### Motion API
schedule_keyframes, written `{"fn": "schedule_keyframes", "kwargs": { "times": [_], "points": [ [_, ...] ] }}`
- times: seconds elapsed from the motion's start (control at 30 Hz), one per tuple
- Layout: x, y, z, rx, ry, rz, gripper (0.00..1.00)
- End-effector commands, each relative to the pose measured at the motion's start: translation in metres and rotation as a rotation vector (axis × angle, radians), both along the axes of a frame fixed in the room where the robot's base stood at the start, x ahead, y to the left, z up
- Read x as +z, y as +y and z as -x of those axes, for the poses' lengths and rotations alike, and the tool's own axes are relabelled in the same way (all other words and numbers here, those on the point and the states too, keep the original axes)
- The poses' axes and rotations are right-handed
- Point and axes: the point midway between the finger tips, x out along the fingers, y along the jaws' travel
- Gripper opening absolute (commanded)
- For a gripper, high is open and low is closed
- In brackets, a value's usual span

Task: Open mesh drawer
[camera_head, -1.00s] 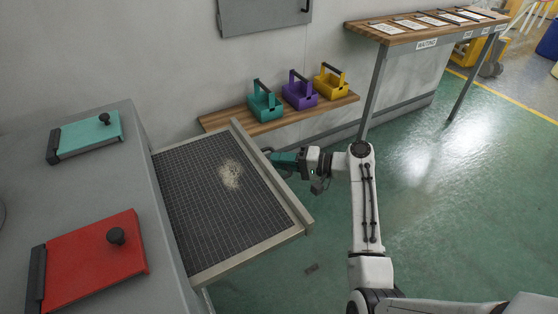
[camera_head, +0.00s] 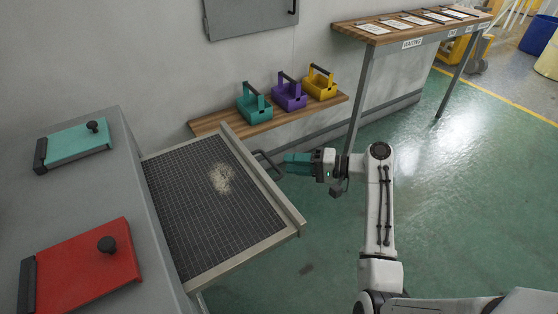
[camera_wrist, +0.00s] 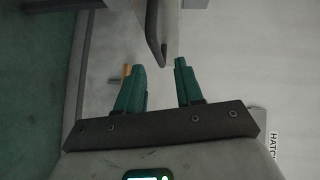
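The mesh drawer (camera_head: 203,205) sticks far out of the grey cabinet in the head view. A patch of pale, grainy material (camera_head: 221,178) lies on its dark mesh. Its dark bar handle (camera_head: 268,163) is on the outer front face. My gripper (camera_head: 286,163) has teal fingers and is just right of the handle, pointing at it. In the wrist view my gripper (camera_wrist: 157,66) is open, with an empty gap between the fingers. The handle's dark end (camera_wrist: 163,54) shows just ahead of the fingertips, and I cannot tell whether it touches them.
The cabinet top (camera_head: 92,178) carries a teal lid (camera_head: 78,145) and a red lid (camera_head: 80,268). A low wooden shelf (camera_head: 210,124) behind holds teal, purple and yellow caddies. A tall wooden table (camera_head: 385,30) stands at the back right. The green floor on the right is clear.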

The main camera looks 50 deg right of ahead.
Motion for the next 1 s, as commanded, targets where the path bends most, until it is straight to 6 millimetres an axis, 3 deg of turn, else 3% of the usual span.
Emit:
{"fn": "schedule_keyframes", "kwargs": {
  "times": [0.1, 0.3, 1.0],
  "points": [
    [0.004, -0.01, 0.019, -0.003, 0.0, 0.001, 0.36],
    [0.006, -0.017, 0.034, -0.001, 0.0, 0.0, 0.36],
    [0.007, -0.018, 0.037, 0.0, 0.0, 0.001, 0.36]
  ]
}}
